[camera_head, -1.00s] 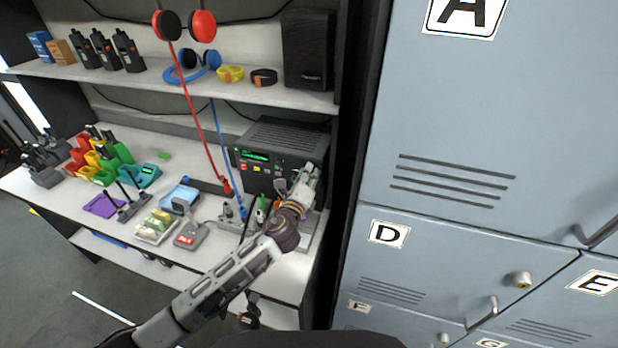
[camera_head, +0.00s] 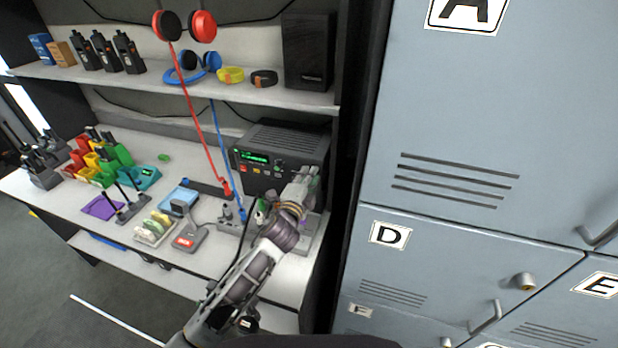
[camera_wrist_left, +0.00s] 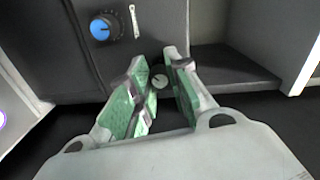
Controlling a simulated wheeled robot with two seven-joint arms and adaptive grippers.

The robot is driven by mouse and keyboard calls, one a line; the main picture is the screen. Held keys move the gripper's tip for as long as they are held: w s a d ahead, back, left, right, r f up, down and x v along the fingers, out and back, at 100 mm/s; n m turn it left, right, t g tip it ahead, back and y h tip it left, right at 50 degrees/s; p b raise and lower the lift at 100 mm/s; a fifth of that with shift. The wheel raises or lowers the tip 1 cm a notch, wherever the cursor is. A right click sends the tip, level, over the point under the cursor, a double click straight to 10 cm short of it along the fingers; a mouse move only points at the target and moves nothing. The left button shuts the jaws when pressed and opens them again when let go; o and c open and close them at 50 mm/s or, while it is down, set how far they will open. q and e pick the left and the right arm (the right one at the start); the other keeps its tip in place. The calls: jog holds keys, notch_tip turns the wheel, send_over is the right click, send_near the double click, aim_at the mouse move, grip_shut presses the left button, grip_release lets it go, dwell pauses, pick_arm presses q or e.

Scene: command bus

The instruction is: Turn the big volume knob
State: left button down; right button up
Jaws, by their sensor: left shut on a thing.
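The radio unit (camera_head: 262,180) stands on the shelf counter, with a lit green display (camera_head: 254,157) and small coloured buttons. My left gripper (camera_head: 309,178) is at the right part of its front. In the left wrist view, the left gripper (camera_wrist_left: 161,82) has its green-padded fingers on both sides of a round pale-faced knob (camera_wrist_left: 160,81), which I take to be the big volume knob. The fingers hide most of its rim. My right gripper is not in view.
A red cable (camera_head: 205,120) and a blue cable (camera_head: 219,140) hang left of the radio. A desk microphone (camera_head: 187,236) and a purple pad (camera_head: 103,207) lie on the counter. Blue-grey lockers (camera_head: 470,120) stand close on the right.

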pick_arm(q)
jog(key=shift+f, duration=0.1)
dwell(0.4)
jog(key=c, duration=1.3)
grip_release()
jog(key=shift+s, duration=0.1)
jog(key=shift+v, duration=5.95)
jog(key=shift+a, duration=0.15)
